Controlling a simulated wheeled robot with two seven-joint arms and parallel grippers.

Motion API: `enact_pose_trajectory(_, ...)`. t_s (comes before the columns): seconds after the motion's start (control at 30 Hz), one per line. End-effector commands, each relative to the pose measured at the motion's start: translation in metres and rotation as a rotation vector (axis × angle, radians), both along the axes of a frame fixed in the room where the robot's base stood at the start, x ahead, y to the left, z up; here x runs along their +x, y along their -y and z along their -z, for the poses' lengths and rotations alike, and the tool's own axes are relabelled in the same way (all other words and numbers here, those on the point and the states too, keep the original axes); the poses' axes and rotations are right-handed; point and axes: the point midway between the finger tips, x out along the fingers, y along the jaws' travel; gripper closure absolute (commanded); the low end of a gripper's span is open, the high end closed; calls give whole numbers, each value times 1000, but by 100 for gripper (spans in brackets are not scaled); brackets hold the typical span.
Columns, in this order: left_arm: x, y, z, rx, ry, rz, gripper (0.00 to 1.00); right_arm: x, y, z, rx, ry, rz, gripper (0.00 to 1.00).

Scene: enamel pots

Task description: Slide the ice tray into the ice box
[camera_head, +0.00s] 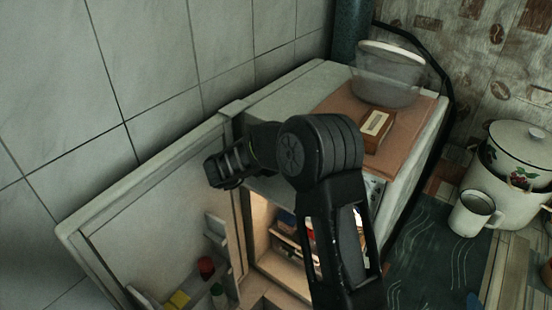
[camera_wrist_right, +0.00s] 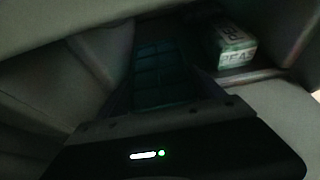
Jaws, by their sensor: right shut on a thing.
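In the right wrist view, my right gripper (camera_wrist_right: 162,62) is shut on the dark teal ice tray (camera_wrist_right: 161,78), which shows a faint grid of cells between the fingers. The tray points forward into the dim, grey-walled ice box (camera_wrist_right: 40,85). How deep it sits is too dark to tell. In the head view, my right arm bends in front of the open fridge; the fingers and tray cannot be made out there. My left gripper is not in view.
A box of peas (camera_wrist_right: 234,48) lies ahead on the right inside the ice box. In the head view the fridge door (camera_head: 150,220) stands open to the left, with items on its shelves. A grey basin (camera_head: 388,75) stands on the fridge top. Enamel pots (camera_head: 515,185) are at right.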

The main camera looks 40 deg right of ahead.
Motion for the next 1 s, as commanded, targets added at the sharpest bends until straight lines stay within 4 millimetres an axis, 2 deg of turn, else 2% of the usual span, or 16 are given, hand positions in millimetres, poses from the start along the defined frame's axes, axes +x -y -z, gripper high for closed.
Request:
enact_pose_trajectory(0.2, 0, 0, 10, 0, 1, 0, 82, 3, 10, 2, -1, 2, 2, 75)
enact_pose_trajectory(0.6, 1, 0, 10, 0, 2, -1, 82, 4, 12, 1, -2, 1, 0, 75)
enact_pose_trajectory(0.63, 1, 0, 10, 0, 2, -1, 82, 4, 12, 1, -2, 1, 0, 21)
enact_pose_trajectory(0.9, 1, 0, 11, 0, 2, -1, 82, 3, 11, 2, -1, 1, 0, 0)
enact_pose_trajectory(1.0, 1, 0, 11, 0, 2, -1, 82, 3, 11, 2, -1, 1, 0, 0)
